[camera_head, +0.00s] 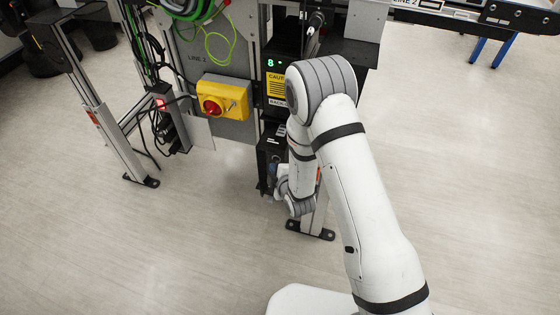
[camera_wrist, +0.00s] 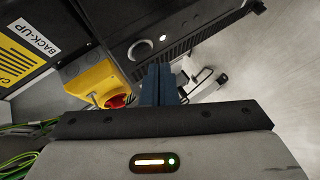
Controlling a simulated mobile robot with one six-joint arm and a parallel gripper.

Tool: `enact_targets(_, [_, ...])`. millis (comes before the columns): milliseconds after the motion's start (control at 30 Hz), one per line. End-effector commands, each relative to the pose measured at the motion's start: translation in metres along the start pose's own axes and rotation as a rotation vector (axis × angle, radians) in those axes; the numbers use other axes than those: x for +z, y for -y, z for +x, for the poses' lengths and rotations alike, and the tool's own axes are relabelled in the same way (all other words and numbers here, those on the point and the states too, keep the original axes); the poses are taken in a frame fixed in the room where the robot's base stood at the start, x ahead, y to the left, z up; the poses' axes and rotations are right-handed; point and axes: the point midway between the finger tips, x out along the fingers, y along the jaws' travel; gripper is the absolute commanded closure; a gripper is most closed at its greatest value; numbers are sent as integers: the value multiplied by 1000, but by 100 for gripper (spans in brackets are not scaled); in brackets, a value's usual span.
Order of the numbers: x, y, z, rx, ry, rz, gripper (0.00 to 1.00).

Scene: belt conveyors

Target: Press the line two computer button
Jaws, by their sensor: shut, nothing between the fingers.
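The line two computer, a black box, shows in the wrist view (camera_wrist: 190,25) with a silver round button (camera_wrist: 140,50) and a small white light beside it. In the head view the computer (camera_head: 269,152) stands low beneath the caution-labelled unit, partly covered by my arm. My gripper (camera_wrist: 158,70) is shut and empty; its dark blue fingers point towards the computer's front, with the tips just below and right of the button in the wrist picture. I cannot tell whether they touch the front.
A black unit with a yellow caution label (camera_head: 277,83) is above. Green cables (camera_head: 205,12) hang upper left. Metal legs with floor feet stand nearby. The front floor is clear.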

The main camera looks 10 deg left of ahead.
Motion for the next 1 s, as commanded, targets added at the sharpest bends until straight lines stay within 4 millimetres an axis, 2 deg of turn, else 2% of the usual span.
enact_targets(1000, [5, -6, 8, 0, 0, 0, 100])
